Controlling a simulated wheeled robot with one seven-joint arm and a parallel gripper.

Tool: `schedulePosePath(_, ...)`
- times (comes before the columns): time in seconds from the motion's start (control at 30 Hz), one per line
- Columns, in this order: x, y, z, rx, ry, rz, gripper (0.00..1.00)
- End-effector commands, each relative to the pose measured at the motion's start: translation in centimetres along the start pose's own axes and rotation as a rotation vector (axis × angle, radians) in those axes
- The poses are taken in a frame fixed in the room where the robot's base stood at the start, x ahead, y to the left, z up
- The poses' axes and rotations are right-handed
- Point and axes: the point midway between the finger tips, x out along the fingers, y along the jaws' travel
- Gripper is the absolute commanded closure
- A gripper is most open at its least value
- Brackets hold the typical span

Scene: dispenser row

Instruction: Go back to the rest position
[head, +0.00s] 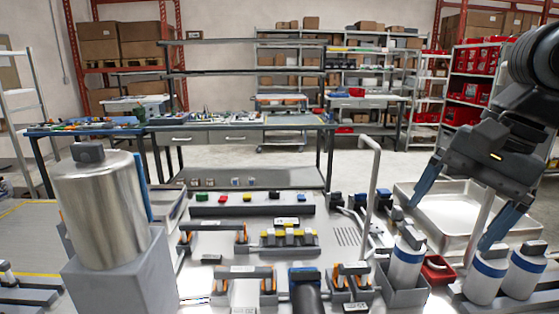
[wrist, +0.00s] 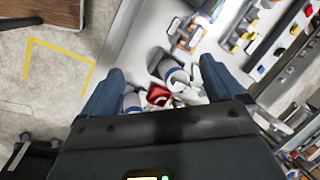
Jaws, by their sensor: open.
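My gripper (head: 453,222) hangs at the right of the head view, above the bench, with its two blue fingers spread wide. Nothing is between the fingers. In the wrist view my gripper (wrist: 160,85) also shows both fingers apart, with bottles and a red bin seen below between them. A white bottle with a blue band (head: 405,263) stands in a grey holder just left of the gripper. Two similar bottles (head: 485,278) (head: 526,269) stand side by side at the lower right, below the fingers.
A small red bin (head: 437,271) sits between the bottles. A metal tray (head: 455,215) lies behind the gripper. A tall metal cylinder (head: 98,210) stands at left, and a bent pole (head: 370,185) rises near the middle. Open floor (wrist: 40,100) shows left in the wrist view.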

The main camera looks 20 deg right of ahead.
Motion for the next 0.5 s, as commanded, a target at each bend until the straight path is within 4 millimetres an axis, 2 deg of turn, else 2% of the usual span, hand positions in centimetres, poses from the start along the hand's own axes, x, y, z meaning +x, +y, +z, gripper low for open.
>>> schedulePosePath(0.27, 1.9, -6.6, 4.2, -0.153, -0.120, -0.309, 0.05)
schedulePosePath(0.4, 2.3, -10.7, 7.2, -0.232, -0.182, -0.543, 0.05)
schedulePosePath(0.5, 2.3, -13.0, 8.9, -0.266, -0.208, -0.703, 0.05)
